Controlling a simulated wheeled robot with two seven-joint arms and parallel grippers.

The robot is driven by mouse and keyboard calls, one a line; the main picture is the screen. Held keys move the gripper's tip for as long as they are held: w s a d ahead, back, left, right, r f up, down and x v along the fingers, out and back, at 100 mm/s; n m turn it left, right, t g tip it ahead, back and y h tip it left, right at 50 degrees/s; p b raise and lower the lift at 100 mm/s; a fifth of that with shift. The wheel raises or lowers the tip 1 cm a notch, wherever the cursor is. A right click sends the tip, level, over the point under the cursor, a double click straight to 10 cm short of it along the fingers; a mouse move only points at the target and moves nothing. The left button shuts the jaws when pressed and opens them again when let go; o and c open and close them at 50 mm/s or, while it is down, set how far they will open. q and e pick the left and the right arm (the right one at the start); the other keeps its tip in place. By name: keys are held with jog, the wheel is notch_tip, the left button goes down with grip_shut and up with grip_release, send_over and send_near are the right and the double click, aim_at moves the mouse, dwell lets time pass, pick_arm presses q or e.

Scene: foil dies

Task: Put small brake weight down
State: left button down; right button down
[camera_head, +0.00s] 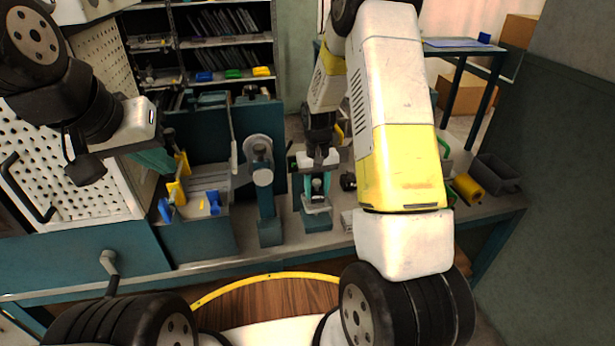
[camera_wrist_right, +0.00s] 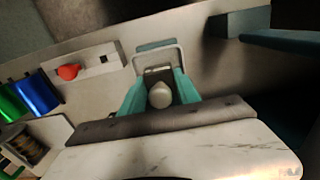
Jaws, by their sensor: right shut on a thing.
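My right gripper (camera_head: 317,183) reaches down over the bench in the middle of the head view. In the right wrist view its teal fingers (camera_wrist_right: 158,92) are on both sides of a small pale rounded piece (camera_wrist_right: 160,96), which looks like the small brake weight. The gripper is shut on it. A pale rectangular frame (camera_wrist_right: 158,50) lies just beyond the fingers. I cannot tell whether the weight touches anything below. My left gripper (camera_head: 155,160) is at the left, near the pegboard, with its teal fingers partly hidden; its opening is unclear.
A teal lever press (camera_head: 263,185) stands left of my right gripper. Blue and yellow handled fixtures (camera_head: 178,190) are further left. A yellow roll (camera_head: 468,188) and a dark grey bin (camera_head: 497,173) are at the right. A red knob (camera_wrist_right: 68,72) and foil rolls (camera_wrist_right: 36,94) are nearby.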

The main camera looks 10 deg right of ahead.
aim_at(317, 181)
jog(key=shift+f, duration=0.65)
jog(key=c, duration=0.9)
grip_release()
jog(key=shift+f, duration=0.15)
notch_tip(317, 181, up, 12)
jog(key=s+r+t, duration=0.2)
jog(key=s+r, duration=0.3)
jog(key=r, duration=0.5)
jog(key=s+r+t, duration=0.1)
jog(key=s+r, duration=0.2)
jog(key=s, duration=0.3)
jog(key=s+a+r+t+y, duration=0.1)
jog(key=s+r, duration=0.2)
jog(key=s, duration=0.3)
jog(key=s+a+r+t+y, duration=0.1)
jog(key=s+r+t, duration=0.1)
jog(key=s+r, duration=0.2)
jog(key=shift+s+a+r, duration=0.1)
jog(key=shift+s, duration=1.4)
